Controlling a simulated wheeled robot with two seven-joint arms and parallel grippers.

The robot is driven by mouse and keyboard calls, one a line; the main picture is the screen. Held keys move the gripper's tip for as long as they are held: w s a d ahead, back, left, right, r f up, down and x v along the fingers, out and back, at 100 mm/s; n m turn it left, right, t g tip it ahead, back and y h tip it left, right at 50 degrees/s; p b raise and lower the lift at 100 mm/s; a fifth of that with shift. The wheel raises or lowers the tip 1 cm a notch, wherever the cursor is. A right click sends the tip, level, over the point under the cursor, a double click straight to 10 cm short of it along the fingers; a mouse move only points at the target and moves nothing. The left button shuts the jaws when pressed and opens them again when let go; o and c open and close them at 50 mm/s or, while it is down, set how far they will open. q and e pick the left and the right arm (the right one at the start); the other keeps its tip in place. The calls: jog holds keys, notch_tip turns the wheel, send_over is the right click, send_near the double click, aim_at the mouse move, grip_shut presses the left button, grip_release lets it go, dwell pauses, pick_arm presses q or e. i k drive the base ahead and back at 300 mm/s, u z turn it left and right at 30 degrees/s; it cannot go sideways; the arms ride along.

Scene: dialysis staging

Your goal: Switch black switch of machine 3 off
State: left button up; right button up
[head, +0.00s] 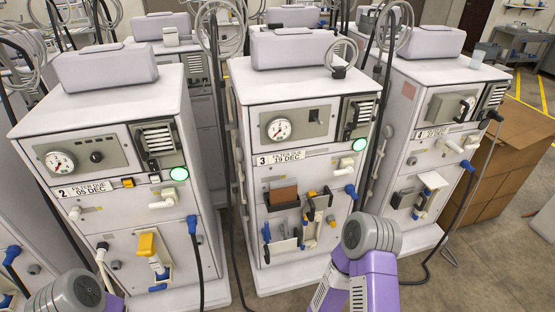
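Machine 3 (290,88) stands in the middle of the head view, a white cabinet with a "3" label (284,158) on its front. Its upper panel has a round dial gauge (279,129) and, to the right of it, a small black switch (314,116). The switch is too small to tell its position. A green round light (359,145) is lit at the panel's right. My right arm shows at the lower right of machine 3, and part of my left arm shows at the bottom left. Neither gripper is in view, and nothing of mine covers the switch.
Machine 2 (110,107), also with a green light, stands left, and machine 4 (436,75) stands right. Hoses, poles and blue connectors (351,191) project around the fronts. A cardboard box (497,175) stands at the right. Floor shows between machines 3 and 4.

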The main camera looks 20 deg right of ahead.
aim_at(347, 134)
jog(key=k, duration=0.55)
jog(key=z, duration=0.55)
jog(key=i, duration=1.4)
jog(key=u, duration=0.4)
